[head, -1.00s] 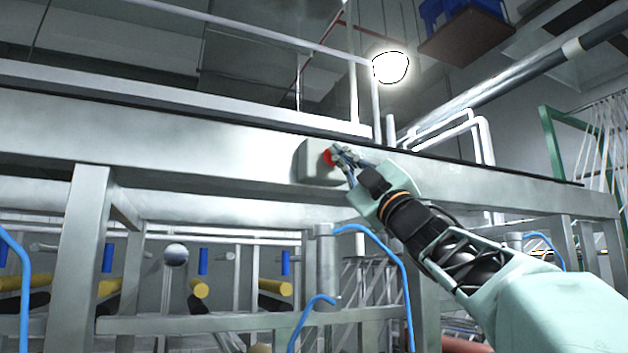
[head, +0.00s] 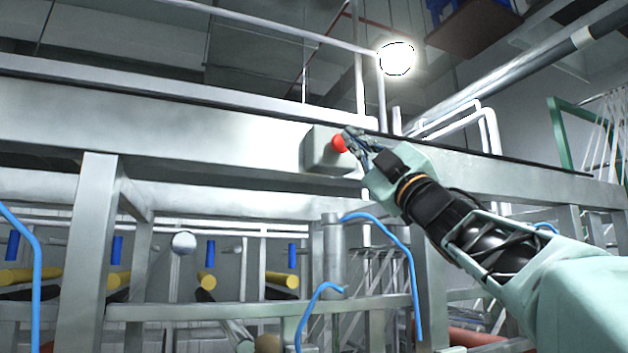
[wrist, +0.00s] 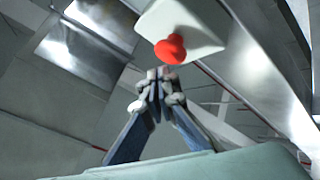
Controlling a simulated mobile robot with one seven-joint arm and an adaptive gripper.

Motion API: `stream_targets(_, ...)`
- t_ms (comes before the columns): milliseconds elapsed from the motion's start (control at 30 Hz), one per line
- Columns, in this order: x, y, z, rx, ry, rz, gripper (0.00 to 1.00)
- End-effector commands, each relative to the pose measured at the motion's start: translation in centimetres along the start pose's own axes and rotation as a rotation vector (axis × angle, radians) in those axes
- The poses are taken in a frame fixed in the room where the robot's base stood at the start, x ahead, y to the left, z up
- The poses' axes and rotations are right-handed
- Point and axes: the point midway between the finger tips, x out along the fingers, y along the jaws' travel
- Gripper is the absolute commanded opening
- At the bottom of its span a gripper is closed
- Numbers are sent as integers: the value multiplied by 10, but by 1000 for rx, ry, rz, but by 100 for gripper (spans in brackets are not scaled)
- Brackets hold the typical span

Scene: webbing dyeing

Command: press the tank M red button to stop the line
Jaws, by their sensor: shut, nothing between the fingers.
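The red button (head: 339,144) sticks out from a grey box (head: 322,152) on the side of the long metal beam. In the wrist view the red mushroom-shaped button (wrist: 170,48) stands on its pale plate, above the fingertips in the picture. My gripper (head: 352,138) is shut and empty, with its tips just right of the button and hiding a little of its edge. In the wrist view the closed fingertips (wrist: 160,76) lie just below the button. Whether they touch it I cannot tell. No tank letter is readable on the box.
The long metal beam (head: 180,125) runs across the view behind the box. Blue hoses (head: 405,250) and upright metal posts (head: 88,240) stand below it. A bright round lamp (head: 396,58) is above.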

Motion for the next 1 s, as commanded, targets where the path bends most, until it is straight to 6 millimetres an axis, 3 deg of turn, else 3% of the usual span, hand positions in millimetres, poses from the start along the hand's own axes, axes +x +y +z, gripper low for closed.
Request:
stream_targets(400,-29,21,-20,-2,1,2,0)
stream_targets(1000,-30,22,-22,0,1,1,0)
